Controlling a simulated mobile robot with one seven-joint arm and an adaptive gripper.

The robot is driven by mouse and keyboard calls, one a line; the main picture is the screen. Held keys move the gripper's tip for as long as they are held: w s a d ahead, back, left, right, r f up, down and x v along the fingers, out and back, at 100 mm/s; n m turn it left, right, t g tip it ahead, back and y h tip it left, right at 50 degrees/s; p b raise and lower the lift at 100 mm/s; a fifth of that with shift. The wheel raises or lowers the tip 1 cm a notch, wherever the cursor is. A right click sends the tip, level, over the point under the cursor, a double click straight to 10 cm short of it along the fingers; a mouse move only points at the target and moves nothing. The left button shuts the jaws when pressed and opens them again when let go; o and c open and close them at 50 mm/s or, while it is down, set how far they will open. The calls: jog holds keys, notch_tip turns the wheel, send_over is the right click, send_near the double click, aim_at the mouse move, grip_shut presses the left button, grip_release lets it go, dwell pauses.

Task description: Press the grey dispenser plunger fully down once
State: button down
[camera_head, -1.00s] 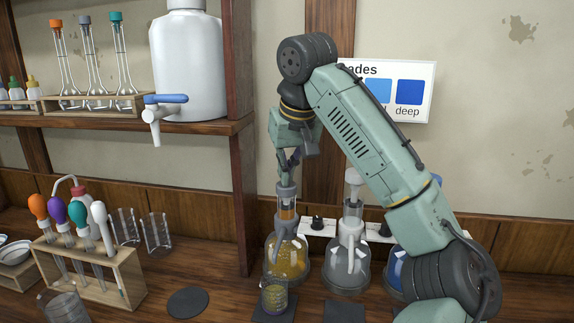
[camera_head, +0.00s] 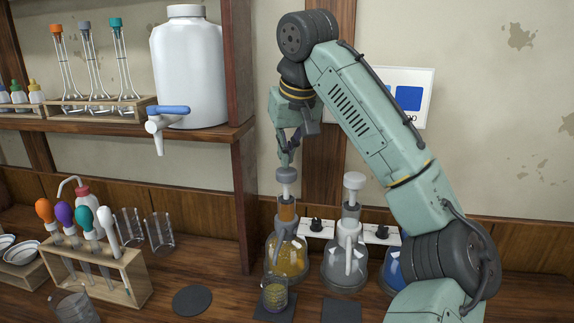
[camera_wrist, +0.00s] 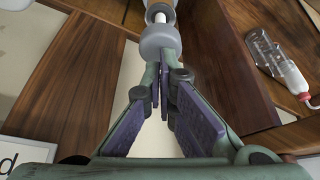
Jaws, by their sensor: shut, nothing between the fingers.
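The grey dispenser plunger (camera_head: 286,174) tops the left flask (camera_head: 287,258), which holds amber liquid. Its cap stands raised, with white shaft showing below it above the collar. In the wrist view the grey cap (camera_wrist: 160,42) lies just beyond my fingertips. My gripper (camera_head: 287,160) points down directly above the cap, fingers shut and empty; it also fills the wrist view (camera_wrist: 163,78). I cannot tell whether the tips touch the cap. A small beaker (camera_head: 274,295) with yellowish contents stands in front of the flask, below its spout.
A clear dispenser flask with a pale plunger (camera_head: 353,181) stands close right; a blue one (camera_head: 392,268) is partly hidden by my arm. A wooden shelf post (camera_head: 250,200) rises left. The dropper rack (camera_head: 125,275) and a dark round pad (camera_head: 192,300) are further left.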

aim_at(287, 171)
jog(key=shift+r, duration=0.25)
dwell(0.3)
jog(key=shift+r, duration=2.9)
